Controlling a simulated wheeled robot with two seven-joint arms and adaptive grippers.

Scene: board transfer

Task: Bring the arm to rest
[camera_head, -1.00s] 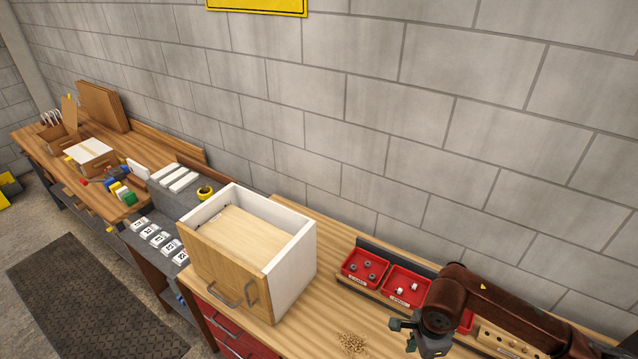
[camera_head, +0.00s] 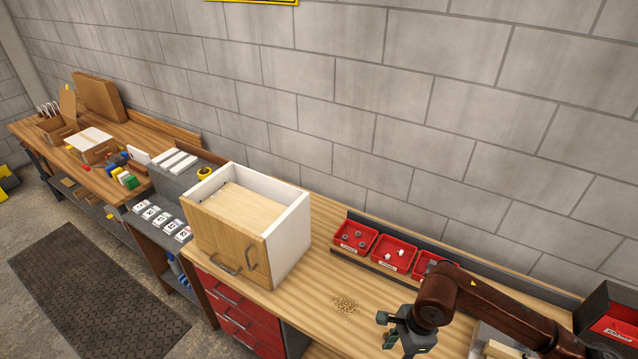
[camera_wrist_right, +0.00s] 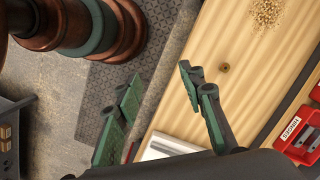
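My right arm comes in from the right in the head view, and its gripper (camera_head: 386,331) hangs over the front part of the wooden bench (camera_head: 310,300). In the right wrist view the gripper (camera_wrist_right: 158,80) has its two green-padded fingers wide apart, with nothing between them. The bench top and the floor show beyond the fingers. My left gripper is in neither view.
A white cabinet box (camera_head: 290,240) with a wooden front stands on the bench, left of the gripper. Red bins (camera_head: 394,253) line the back edge.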

